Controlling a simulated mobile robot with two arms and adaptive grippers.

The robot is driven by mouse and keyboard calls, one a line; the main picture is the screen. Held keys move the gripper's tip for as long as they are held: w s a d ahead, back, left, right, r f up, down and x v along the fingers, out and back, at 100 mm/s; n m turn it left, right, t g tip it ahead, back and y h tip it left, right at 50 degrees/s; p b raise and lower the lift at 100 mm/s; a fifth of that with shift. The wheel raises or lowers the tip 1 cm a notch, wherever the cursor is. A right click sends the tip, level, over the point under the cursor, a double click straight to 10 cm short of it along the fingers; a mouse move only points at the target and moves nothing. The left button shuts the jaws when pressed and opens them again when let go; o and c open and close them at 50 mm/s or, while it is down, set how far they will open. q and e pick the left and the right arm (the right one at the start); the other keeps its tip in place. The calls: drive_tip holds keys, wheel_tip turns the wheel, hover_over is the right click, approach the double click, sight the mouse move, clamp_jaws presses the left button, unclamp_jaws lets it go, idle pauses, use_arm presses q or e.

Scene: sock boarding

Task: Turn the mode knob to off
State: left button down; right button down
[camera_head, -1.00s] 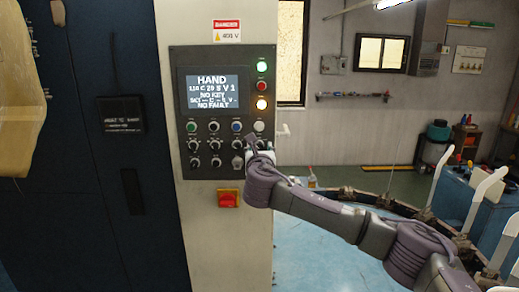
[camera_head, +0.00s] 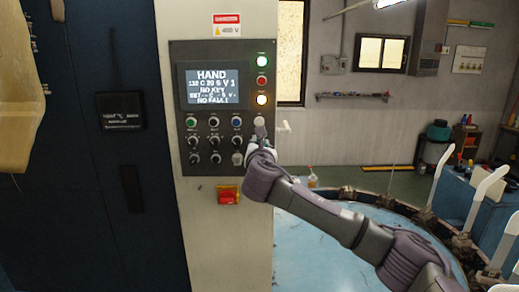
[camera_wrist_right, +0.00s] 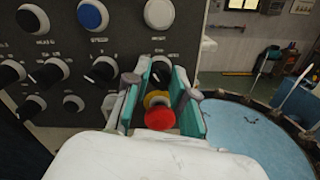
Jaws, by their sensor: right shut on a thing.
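The control panel (camera_head: 222,75) is dark grey, with a lit display (camera_head: 211,86) reading HAND on its first line. My right gripper (camera_head: 259,138) is at the panel's right column, just below a white button (camera_wrist_right: 159,13). In the right wrist view, its teal fingers (camera_wrist_right: 164,88) are shut around a black knob (camera_wrist_right: 160,72) in the last column. The knob's label and pointer are hidden, so I cannot read its position. A red and yellow mushroom button (camera_wrist_right: 160,114) shows between the fingers, below that knob. My left gripper is out of view.
Several other black knobs (camera_head: 214,142) and a blue button (camera_head: 236,123) sit left of the gripper. A red switch (camera_head: 229,196) is below the panel. A round blue-topped machine (camera_head: 330,237) stands to the right. A dark blue cabinet (camera_head: 105,200) is at left.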

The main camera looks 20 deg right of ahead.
drive_tip(key=m+b, duration=0.2)
drive_tip(key=m, duration=0.3)
drive_tip(key=shift+f, duration=0.1)
drive_tip(key=shift+m, duration=0.3)
idle(0.4)
drive_tip(key=c, duration=1)
unclamp_jaws()
drive_tip(key=shift+o, duration=0.2)
drive_tip(key=v, duration=1.2)
